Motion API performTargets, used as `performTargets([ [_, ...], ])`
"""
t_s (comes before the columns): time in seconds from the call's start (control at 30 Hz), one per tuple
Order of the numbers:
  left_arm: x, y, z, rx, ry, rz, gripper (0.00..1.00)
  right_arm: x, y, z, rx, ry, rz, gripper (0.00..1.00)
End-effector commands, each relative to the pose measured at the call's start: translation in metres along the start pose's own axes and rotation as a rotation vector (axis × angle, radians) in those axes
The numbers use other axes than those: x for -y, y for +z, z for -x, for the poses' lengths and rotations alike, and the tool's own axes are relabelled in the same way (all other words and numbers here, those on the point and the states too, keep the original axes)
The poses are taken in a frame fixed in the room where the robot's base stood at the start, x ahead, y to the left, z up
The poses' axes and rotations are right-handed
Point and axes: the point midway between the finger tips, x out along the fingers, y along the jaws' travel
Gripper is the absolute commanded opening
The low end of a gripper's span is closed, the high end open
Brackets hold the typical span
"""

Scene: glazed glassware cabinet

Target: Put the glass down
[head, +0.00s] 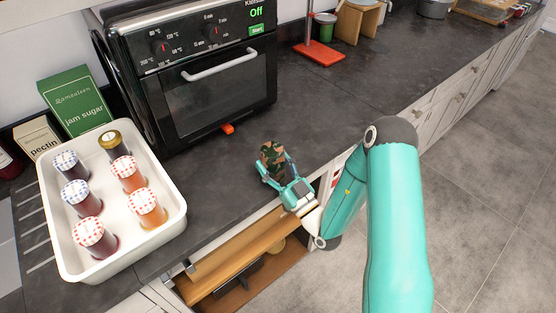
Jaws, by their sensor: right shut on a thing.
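My right gripper (276,171) is in the middle of the view, over the front part of the dark counter. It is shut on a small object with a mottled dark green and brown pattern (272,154). The fingers hide part of this object, and I cannot tell whether it is the glass. I also cannot tell whether its base touches the counter (330,110). No clear drinking glass shows elsewhere. My left gripper is not in view.
A white tray (176,222) with several lidded jars stands at the left. A black oven (205,85) stands behind the gripper. A red-based stand (319,54) is farther back. An open drawer (235,262) lies below the counter edge.

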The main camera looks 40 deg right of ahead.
Motion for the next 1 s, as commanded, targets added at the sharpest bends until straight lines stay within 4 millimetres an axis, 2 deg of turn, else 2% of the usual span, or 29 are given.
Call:
performTargets([
  [0.27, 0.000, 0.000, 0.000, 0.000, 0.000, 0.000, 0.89, 0.000, 0.001, 0.000, -0.001, -0.001, 0.000, 0.17],
  [0.3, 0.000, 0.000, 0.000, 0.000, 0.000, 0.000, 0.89, 0.000, 0.002, 0.001, 0.000, -0.001, 0.000, 0.61],
  [0.43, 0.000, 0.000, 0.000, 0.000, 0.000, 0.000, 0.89, 0.000, 0.001, 0.000, 0.000, -0.001, 0.000, 0.83],
  [0.83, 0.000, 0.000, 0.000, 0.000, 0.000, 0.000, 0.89, 0.000, -0.001, 0.001, 0.001, 0.000, 0.000, 0.85],
  [1.0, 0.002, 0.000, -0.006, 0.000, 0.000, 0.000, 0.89, -0.001, 0.003, 0.019, 0.005, 0.001, -0.001, 0.85],
])
